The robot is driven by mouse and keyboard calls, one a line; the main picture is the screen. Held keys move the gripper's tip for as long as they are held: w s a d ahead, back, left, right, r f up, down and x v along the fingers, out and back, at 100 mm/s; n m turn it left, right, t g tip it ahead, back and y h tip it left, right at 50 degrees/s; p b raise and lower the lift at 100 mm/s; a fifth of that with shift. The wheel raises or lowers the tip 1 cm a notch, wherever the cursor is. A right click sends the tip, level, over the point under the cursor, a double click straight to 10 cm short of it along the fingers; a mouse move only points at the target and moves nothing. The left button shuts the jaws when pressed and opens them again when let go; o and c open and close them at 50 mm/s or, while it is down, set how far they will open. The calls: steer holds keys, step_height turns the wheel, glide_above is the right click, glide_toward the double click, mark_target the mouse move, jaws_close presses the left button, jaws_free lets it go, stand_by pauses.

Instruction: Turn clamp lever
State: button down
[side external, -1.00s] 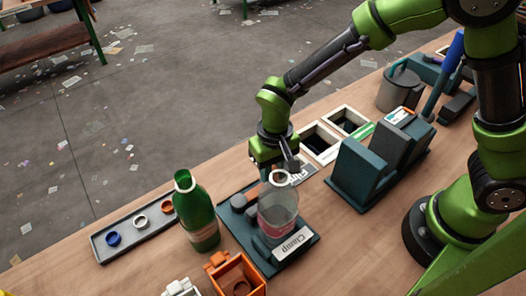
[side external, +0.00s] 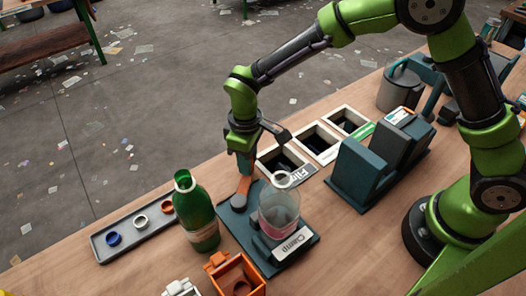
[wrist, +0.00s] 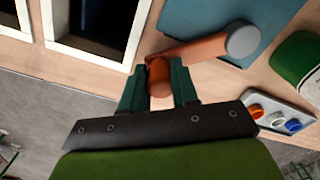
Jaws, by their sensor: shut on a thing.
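The clamp (side external: 229,225) is a dark teal base with a white "Clamp" label, near the middle of the table. Its orange lever (side external: 244,187) runs from a round grey pivot (side external: 238,203) toward the back edge of the table. In the wrist view the lever (wrist: 198,48) ends in an upright orange knob (wrist: 159,76). My gripper (wrist: 160,88) is shut on this knob, with one finger on each side. In the side view my gripper (side external: 243,168) is at the lever's far end. A clear bottle (side external: 279,210) with a pinkish band stands upright on the clamp base.
A green bottle (side external: 196,212) stands left of the clamp, beside a grey tray (side external: 126,236) with several coloured rings. An orange bin (side external: 252,268) is in front. White-rimmed bins (side external: 313,143) lie behind right, and a dark slotted block (side external: 365,170) stands right.

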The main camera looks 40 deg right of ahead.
steer(key=w+a+n, duration=0.1)
steer(key=n, duration=0.1)
steer(key=shift+w+a+r+n, duration=0.1)
steer(key=shift+w+a+n, duration=0.2)
steer(key=shift+w+a, duration=0.05)
steer(key=shift+w+a+n, duration=0.3)
steer(key=shift+a+n, duration=0.3)
steer(key=shift+n, duration=0.2)
steer(key=shift+w+a+n, duration=0.3)
steer(key=shift+a+n, duration=0.25)
steer(key=shift+n, duration=0.25)
steer(key=c, duration=0.8)
jaws_free()
steer(key=shift+c, duration=0.2)
steer(key=shift+s, duration=0.1)
step_height(320, 180, up, 17)
